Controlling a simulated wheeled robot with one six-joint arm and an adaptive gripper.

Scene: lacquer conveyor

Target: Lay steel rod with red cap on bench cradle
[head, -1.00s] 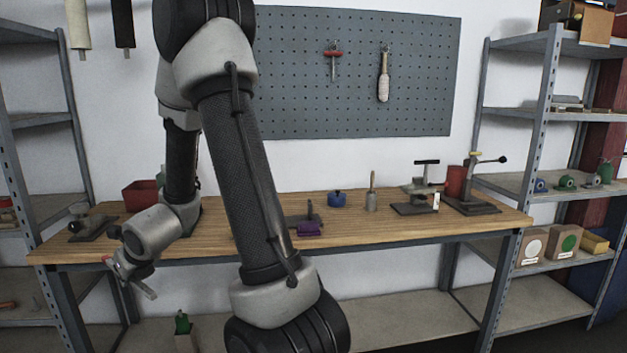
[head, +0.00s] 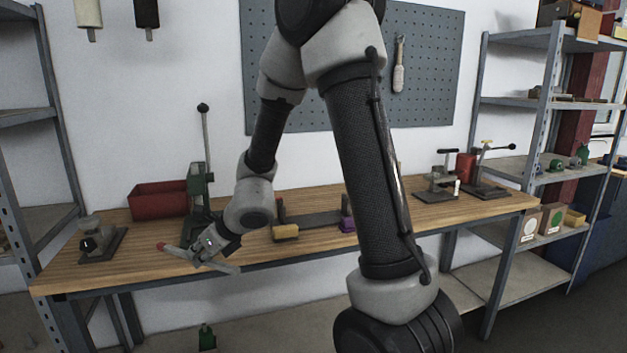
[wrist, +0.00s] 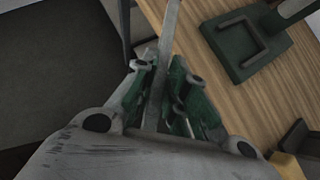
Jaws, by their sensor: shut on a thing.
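My gripper (head: 205,250) is shut on the steel rod (head: 184,253), above the front edge of the bench, left of centre. The rod's red cap (head: 161,246) points left in the head view and its plain grey end points right. The wrist view shows the rod (wrist: 168,30) between the green-sided fingers (wrist: 155,88); the cap cannot be made out there. What looks like the bench cradle (head: 312,219) is a dark base with a yellow block (head: 285,232) and a purple block (head: 347,225). It stands right of my gripper, apart from the rod, partly behind my arm.
A green lever press (head: 199,185) stands behind my gripper; its base (wrist: 238,45) is in the wrist view. A red bin (head: 158,201) is beside it. A small dark fixture (head: 100,240) stands at the bench's left end, clamp-like fixtures (head: 440,180) at the right. Shelves flank the bench.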

